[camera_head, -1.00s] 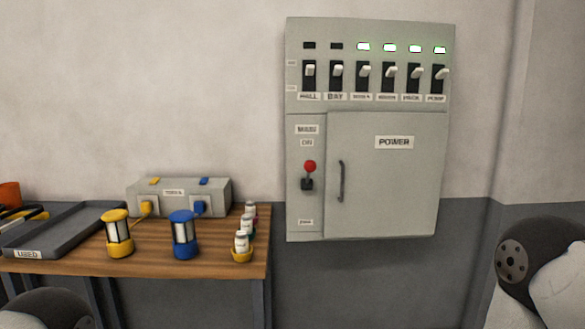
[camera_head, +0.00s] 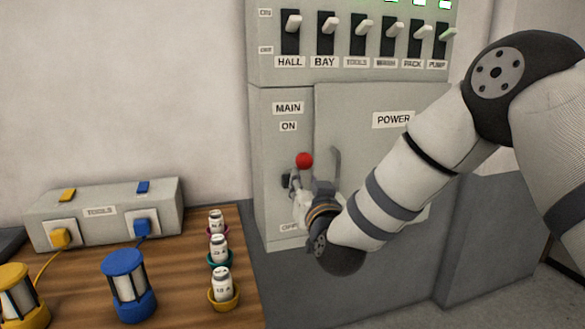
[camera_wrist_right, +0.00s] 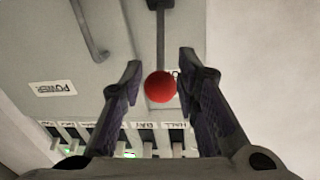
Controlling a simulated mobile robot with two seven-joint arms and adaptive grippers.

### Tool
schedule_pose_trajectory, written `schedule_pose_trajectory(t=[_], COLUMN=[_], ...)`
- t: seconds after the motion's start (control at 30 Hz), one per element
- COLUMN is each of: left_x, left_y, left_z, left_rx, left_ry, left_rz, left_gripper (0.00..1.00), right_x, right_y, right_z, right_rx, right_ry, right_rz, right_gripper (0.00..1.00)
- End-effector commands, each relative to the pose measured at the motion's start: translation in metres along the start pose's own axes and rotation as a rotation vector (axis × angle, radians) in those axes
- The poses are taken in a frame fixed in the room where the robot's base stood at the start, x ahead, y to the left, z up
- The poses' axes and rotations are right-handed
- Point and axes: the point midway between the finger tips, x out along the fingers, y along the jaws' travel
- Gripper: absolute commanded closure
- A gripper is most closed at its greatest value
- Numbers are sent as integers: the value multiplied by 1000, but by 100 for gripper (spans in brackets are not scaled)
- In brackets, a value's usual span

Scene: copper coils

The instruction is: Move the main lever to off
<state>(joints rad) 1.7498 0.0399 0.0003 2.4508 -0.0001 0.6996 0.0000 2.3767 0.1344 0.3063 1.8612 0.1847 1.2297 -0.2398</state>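The main lever has a red ball knob (camera_head: 304,160) and sits on the left strip of the grey power cabinet, under the MAIN and ON labels. The knob is up, nearer the ON label (camera_head: 288,126) than the partly covered OFF label (camera_head: 289,228). My right gripper (camera_head: 299,192) is at the lever, just below the knob in the head view. In the right wrist view its two fingers (camera_wrist_right: 161,62) are apart, one on each side of the red knob (camera_wrist_right: 159,87), with a gap to each. The lever's base is partly hidden by the gripper. My left gripper is out of view.
A cabinet door with a handle (camera_head: 335,170) is right beside the lever, partly behind my right arm. A row of breaker switches (camera_head: 357,38) is above.

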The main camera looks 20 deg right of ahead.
Motion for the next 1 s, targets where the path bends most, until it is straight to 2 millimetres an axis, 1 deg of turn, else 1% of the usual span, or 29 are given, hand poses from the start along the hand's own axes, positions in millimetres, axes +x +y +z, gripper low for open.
schedule_pose_trajectory(t=[0.03, 0.2, 0.3, 0.4, 0.5, 0.7, 0.83, 1.0], left_x=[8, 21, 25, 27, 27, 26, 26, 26], left_y=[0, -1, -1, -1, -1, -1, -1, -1], left_z=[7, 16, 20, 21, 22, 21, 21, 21], left_rx=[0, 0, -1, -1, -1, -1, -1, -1], left_ry=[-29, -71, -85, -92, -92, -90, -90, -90], left_rz=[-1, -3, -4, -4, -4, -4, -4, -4], left_gripper=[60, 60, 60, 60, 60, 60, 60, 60], right_x=[15, 57, 74, 84, 88, 87, 87, 87], right_y=[2, 2, 2, 1, 1, 0, 0, 0], right_z=[11, 14, 12, 9, 6, 4, 5, 5], right_rx=[1, 0, -1, 0, 0, -1, -1, -1], right_ry=[-10, -14, -13, -10, -8, -6, -6, -7], right_rz=[3, 4, 3, 2, 0, 0, 0, 0], right_gripper=[71, 71, 71, 71, 71, 71, 100, 100])
